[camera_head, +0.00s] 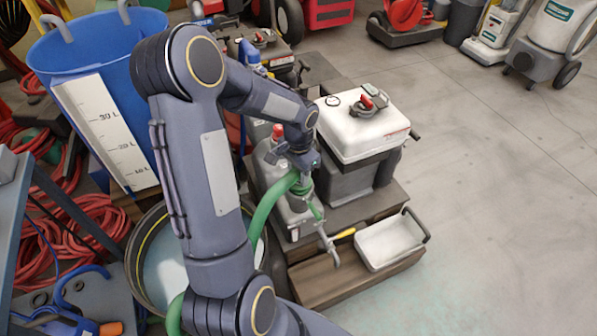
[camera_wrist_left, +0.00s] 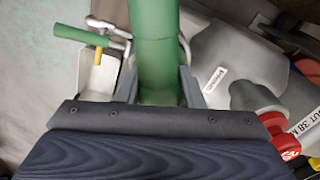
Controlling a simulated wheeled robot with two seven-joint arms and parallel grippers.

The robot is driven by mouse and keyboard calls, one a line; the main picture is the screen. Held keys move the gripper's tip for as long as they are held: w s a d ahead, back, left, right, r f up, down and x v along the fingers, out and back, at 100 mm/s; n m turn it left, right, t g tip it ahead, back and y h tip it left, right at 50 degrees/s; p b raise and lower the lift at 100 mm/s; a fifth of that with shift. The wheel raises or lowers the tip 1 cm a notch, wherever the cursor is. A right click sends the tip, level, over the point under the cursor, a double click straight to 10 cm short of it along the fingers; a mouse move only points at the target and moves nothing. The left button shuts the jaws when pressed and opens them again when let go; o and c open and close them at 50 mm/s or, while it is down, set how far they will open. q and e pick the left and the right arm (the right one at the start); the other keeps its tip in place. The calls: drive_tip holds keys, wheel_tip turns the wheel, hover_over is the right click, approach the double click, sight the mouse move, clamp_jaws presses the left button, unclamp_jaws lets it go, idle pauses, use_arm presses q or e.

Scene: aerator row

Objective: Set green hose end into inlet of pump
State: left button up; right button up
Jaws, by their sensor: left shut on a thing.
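My left gripper (camera_head: 303,178) is shut on the green hose (camera_head: 272,200). In the left wrist view the thick green hose (camera_wrist_left: 153,45) runs between its two fingers. The gripper is just in front of a grey unit with a red cap (camera_head: 278,131), which may be the pump; I cannot tell for sure. In the left wrist view a grey body with a white label (camera_wrist_left: 235,65) lies right of the hose. The inlet is not clearly visible, and whether the hose end touches anything is hidden.
A white-topped tank (camera_head: 362,130) stands right of the gripper. A white tray (camera_head: 388,243) and a yellow handle (camera_head: 346,233) lie in front on a wooden platform (camera_head: 335,283). A large blue bin (camera_head: 95,50) stands left.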

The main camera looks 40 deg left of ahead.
use_arm(q)
drive_tip(key=shift+f+b, duration=0.6)
drive_tip(key=shift+f, duration=0.3)
drive_tip(key=o, duration=1.3)
